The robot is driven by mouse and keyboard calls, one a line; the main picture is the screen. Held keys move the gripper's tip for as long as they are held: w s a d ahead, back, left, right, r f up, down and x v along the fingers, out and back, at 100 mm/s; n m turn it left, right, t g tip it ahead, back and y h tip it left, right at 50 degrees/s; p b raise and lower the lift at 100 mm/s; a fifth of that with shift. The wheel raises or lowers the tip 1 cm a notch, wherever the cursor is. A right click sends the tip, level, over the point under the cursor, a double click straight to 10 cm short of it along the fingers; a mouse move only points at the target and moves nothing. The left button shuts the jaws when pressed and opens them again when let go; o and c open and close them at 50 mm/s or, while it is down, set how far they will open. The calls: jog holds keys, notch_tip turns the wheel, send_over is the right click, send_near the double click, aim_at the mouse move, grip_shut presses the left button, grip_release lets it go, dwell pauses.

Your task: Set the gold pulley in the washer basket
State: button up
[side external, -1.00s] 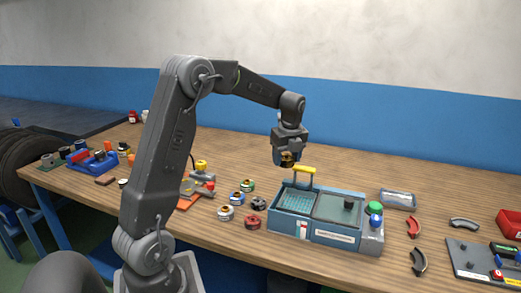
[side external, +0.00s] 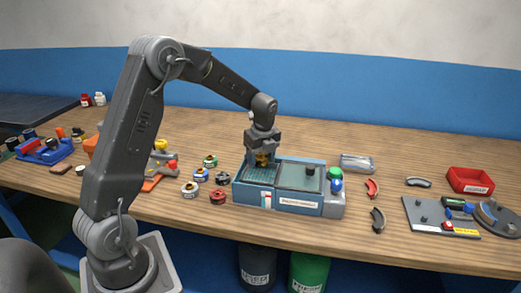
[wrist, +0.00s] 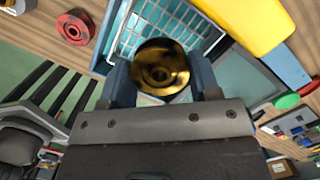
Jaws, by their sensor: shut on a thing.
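My gripper (side external: 261,155) is shut on the gold pulley (wrist: 160,68), a shiny ring with a central hole that sits between the fingers in the wrist view. In the side external view, the pulley (side external: 263,161) is partly hidden by the fingers, low over the left part of the blue washer unit. The washer basket (wrist: 140,28) is a pale wire mesh in the wrist view, behind the pulley. Its mesh also shows in the side external view (side external: 258,175). I cannot tell whether the pulley touches the mesh.
Red (side external: 219,197), blue, green and white pulleys lie left of the washer. A clear tray (side external: 357,162) and curved parts lie to the right.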

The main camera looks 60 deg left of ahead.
aim_at(261, 176)
jog(key=shift+f, duration=2)
jog(key=shift+f, duration=0.45)
dwell(0.5)
jog(key=o, duration=1.2)
jog(key=shift+o, duration=0.2)
